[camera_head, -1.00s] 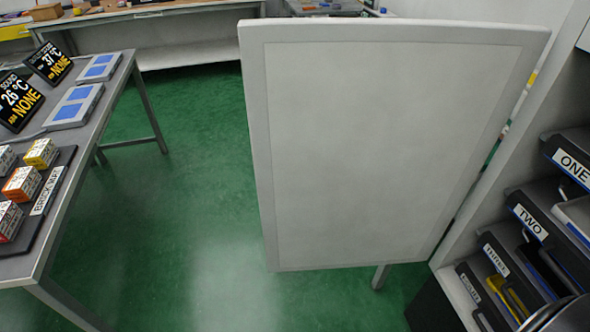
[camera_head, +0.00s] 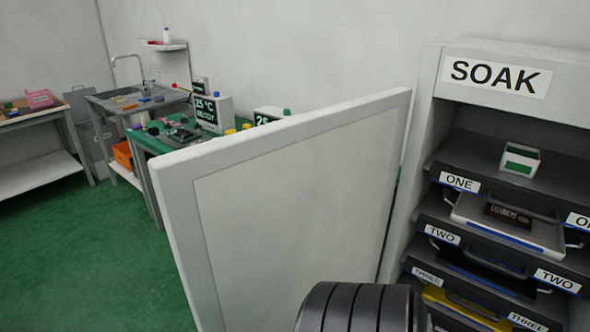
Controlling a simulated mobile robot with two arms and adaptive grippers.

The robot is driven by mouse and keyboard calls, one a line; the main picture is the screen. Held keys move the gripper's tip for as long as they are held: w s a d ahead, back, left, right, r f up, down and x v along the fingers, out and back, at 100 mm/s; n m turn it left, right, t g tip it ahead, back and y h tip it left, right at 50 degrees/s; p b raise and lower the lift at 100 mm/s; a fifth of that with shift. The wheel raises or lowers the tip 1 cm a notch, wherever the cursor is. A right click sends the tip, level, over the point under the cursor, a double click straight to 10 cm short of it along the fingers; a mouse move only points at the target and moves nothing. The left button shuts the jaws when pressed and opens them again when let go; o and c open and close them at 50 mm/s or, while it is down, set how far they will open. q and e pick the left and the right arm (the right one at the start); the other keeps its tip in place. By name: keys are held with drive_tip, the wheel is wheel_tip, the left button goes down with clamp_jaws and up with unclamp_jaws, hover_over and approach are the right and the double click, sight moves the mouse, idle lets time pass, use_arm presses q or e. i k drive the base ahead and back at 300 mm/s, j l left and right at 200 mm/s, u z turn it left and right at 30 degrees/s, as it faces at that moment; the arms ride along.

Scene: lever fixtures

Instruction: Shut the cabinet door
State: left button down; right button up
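The cabinet door (camera_head: 290,205) is a pale grey panel with a raised rim. It stands wide open, joined at its right edge to the cabinet (camera_head: 428,105) labelled SOAK. The cabinet's inside is exposed, with dark shelves labelled ONE, TWO and THREE. A black ribbed rounded part (camera_head: 360,308) at the bottom middle, probably of my own arm, covers the door's lower right corner. I see no gripper fingers in this view.
Inside the cabinet are a small green and white box (camera_head: 520,160) and a grey tray (camera_head: 508,224). Behind the door stands a green-topped bench (camera_head: 168,141) with instruments. Green floor (camera_head: 80,255) is clear at the left.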

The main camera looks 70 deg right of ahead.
sight(253, 219)
drive_tip(key=i+z, duration=0.25)
drive_tip(key=z, duration=0.2)
drive_tip(key=i+z, duration=0.25)
drive_tip(key=z, duration=0.15)
drive_tip(key=i+j+z, duration=0.2)
drive_tip(key=z, duration=0.25)
drive_tip(key=i+z, duration=0.15)
drive_tip(key=z, duration=0.3)
drive_tip(key=i+j+z, duration=0.15)
drive_tip(key=z, duration=0.25)
drive_tip(key=i+j+z, duration=0.15)
drive_tip(key=z, duration=0.3)
drive_tip(key=i+j+z, duration=0.1)
drive_tip(key=z, duration=0.3)
drive_tip(key=j+z, duration=0.3)
drive_tip(key=z, duration=0.15)
drive_tip(key=j+z, duration=0.25)
drive_tip(key=z, duration=0.15)
drive_tip(key=i+j+z, duration=0.1)
drive_tip(key=j+z, duration=0.7)
drive_tip(key=i+l, duration=0.05)
